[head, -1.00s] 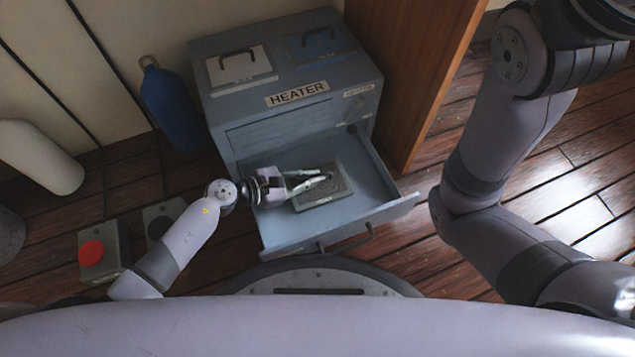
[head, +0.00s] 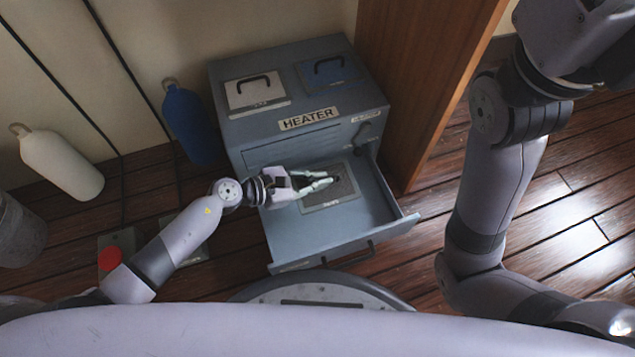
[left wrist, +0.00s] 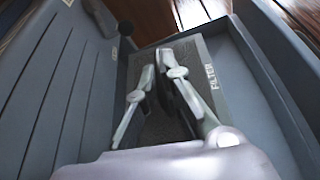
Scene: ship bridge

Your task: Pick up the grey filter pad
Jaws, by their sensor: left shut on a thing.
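The grey filter pad (head: 347,194) is a flat rectangle with a darker textured middle, in the open heater drawer (head: 385,216). In the left wrist view the pad (left wrist: 207,60) carries the label FILTER along its right edge. My left gripper (head: 329,179) reaches over it from the left. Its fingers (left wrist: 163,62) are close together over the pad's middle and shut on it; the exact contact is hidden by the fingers. I cannot tell whether the pad is clear of the drawer floor. My right arm is at the right, its gripper out of view.
The heater cabinet (head: 290,145) has a white panel (head: 255,97) and a blue panel (head: 335,78) with handles on top. A blue bottle (head: 190,125) and a white bottle (head: 62,165) stand left. A wooden panel (head: 420,80) is right of the cabinet.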

